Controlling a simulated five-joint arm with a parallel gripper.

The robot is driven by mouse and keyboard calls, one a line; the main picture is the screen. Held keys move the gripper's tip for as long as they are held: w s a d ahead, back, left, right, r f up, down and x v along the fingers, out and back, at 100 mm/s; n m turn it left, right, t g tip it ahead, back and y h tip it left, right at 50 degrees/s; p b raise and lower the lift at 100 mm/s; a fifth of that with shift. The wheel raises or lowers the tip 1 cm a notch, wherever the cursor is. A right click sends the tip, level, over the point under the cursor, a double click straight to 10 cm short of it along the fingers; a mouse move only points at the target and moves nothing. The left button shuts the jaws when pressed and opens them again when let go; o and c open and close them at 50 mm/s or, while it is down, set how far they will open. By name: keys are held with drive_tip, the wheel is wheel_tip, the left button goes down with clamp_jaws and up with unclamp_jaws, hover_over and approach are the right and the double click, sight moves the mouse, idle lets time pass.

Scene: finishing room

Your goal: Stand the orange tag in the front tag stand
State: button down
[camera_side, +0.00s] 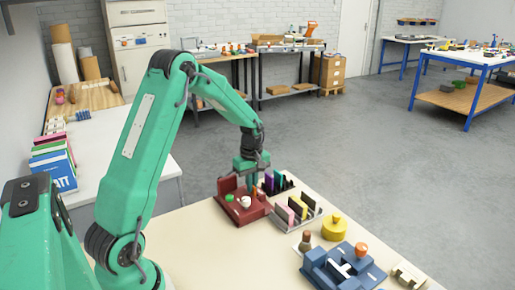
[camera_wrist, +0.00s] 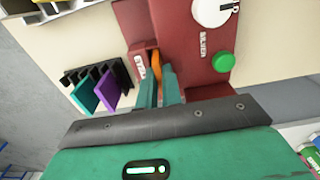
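The orange tag (camera_wrist: 156,64) stands edge-on at the red fixture (camera_side: 228,207), between my fingertips in the wrist view. In the side view a sliver of orange (camera_side: 254,191) shows below the gripper. My gripper (camera_side: 252,181) points down over the fixture, with one teal finger on each side of the tag (camera_wrist: 159,82); whether they press on it cannot be told. A black stand (camera_wrist: 118,73) holds a teal and a purple tag. In the side view a grey stand (camera_side: 287,224), nearer the camera, holds a pink, a yellow and a dark tag.
A white piece (camera_wrist: 211,12) and a green button (camera_wrist: 223,62) are on the red fixture. A yellow round container (camera_side: 334,230), a wooden-topped stamp (camera_side: 305,240) and a blue fixture (camera_side: 345,268) stand toward the front right. The table's left front is clear.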

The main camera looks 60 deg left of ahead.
drive_tip(key=shift+r, duration=0.15)
drive_tip(key=shift+r, duration=3.6)
wheel_tip(320, 180, up, 5)
drive_tip(key=w+a, duration=0.2)
drive_tip(key=w, duration=1.4)
drive_tip(key=shift+s+d+f, duration=0.1)
drive_tip(key=shift+f, duration=1.35)
drive_tip(key=shift+s+f, duration=0.1)
drive_tip(key=shift+f, duration=1.35)
drive_tip(key=shift+f, duration=0.2)
drive_tip(key=shift+f, duration=2.7)
drive_tip(key=shift+f, duration=0.45)
